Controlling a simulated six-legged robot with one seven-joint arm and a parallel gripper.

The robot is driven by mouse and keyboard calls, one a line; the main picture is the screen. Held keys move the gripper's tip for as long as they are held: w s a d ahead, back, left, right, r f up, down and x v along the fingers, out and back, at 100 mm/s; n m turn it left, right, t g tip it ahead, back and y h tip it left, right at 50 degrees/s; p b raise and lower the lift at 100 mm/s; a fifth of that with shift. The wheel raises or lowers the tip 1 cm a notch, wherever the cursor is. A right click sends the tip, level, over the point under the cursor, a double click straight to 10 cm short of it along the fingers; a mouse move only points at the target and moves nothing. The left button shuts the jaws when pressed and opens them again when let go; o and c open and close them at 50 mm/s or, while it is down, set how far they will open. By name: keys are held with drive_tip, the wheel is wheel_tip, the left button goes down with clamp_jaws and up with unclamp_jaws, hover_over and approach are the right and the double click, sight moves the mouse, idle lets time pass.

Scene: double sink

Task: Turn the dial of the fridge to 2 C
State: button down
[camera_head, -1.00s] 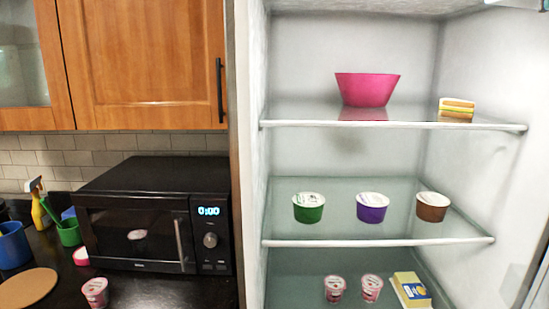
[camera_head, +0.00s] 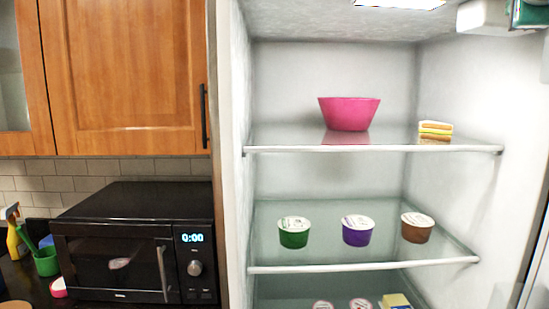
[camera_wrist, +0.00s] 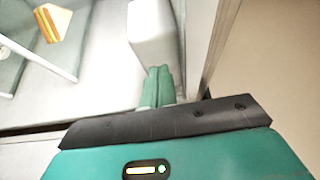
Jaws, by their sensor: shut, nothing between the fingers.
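The fridge stands open, with its pale inner wall (camera_head: 465,90) at the right. A white box-shaped housing (camera_head: 483,17) is at the top right of the fridge interior in the head view. It also shows in the wrist view (camera_wrist: 152,35). I cannot make out a dial face, marks or numbers on it. The teal end of my gripper (camera_head: 530,13) is partly in view beside the housing at the top right corner. In the wrist view, my gripper's two green fingers (camera_wrist: 159,76) are together and empty, their tips at the housing's near end. I cannot tell whether they touch it.
A glass shelf (camera_head: 375,149) holds a pink bowl (camera_head: 348,114) and a sandwich (camera_head: 435,130). A lower shelf (camera_head: 365,266) holds green, purple and brown tubs. A lit panel (camera_head: 400,3) is overhead. A microwave (camera_head: 135,240) stands left, under a wooden cabinet (camera_head: 125,75).

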drive_tip(key=s, duration=0.5)
drive_tip(key=shift+a, duration=0.2)
drive_tip(key=w+a+f+n+g+y, duration=0.2)
drive_tip(key=a+f+n+y, duration=0.35)
drive_tip(key=f, duration=0.85)
drive_tip(key=w+a+f+n+g+y, duration=0.1)
drive_tip(key=a+f+n+g+y, duration=0.1)
drive_tip(key=a+f+n, duration=1)
drive_tip(key=s+a+f+n+g, duration=0.2)
drive_tip(key=s+a+f, duration=0.1)
drive_tip(key=f, duration=0.8)
drive_tip(key=s+a+f+n+g+y, duration=0.1)
drive_tip(key=s+a+f, duration=0.3)
drive_tip(key=f, duration=0.7)
drive_tip(key=s+a+f+n+g+y, duration=0.1)
drive_tip(key=s+a+f+n, duration=0.3)
drive_tip(key=f, duration=0.8)
drive_tip(key=shift+s+g, duration=0.8)
drive_tip(key=shift+s, duration=0.25)
drive_tip(key=shift+a, duration=0.1)
